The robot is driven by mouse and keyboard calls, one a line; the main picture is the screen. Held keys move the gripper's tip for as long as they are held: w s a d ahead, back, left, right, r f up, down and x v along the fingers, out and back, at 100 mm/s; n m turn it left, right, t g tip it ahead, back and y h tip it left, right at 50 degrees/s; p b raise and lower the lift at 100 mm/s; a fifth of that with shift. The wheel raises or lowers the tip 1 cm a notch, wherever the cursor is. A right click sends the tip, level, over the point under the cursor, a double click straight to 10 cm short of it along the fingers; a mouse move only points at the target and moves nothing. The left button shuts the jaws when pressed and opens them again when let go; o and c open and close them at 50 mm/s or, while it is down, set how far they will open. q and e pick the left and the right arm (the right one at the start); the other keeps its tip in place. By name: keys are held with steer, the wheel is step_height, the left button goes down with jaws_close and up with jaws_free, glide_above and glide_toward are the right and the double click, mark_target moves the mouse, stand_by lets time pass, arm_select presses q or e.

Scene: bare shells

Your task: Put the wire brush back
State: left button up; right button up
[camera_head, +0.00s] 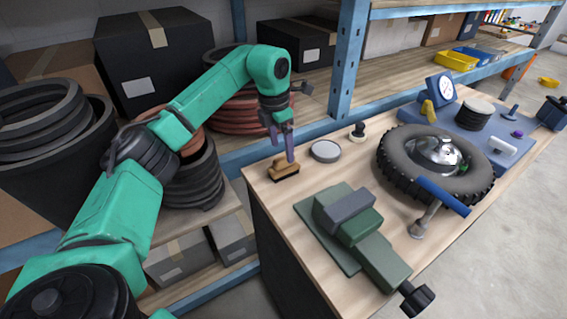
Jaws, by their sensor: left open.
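A small brown brush with a dark underside (284,169), which looks like the wire brush, lies on the wooden workbench (263,191) near its back left corner. My left gripper (289,157) comes down from above with its fingers pointing at the brush. It is open, and its fingertips are just above or at the top of the brush. I cannot tell whether they touch it. My right gripper is out of view.
A round grey tin (325,151) and a small dark knob (358,131) stand right of the brush. A green vise (362,238) sits in front. A tire on a wheel (399,152) lies further right. A blue shelf post (346,60) rises behind the bench.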

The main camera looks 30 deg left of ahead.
mark_target(279, 159)
arm_select(q)
steer(key=r, duration=0.5)
steer(key=shift+s+a+r+b, duration=0.2)
steer(key=shift+s+r+b, duration=0.1)
steer(key=shift+r, duration=0.1)
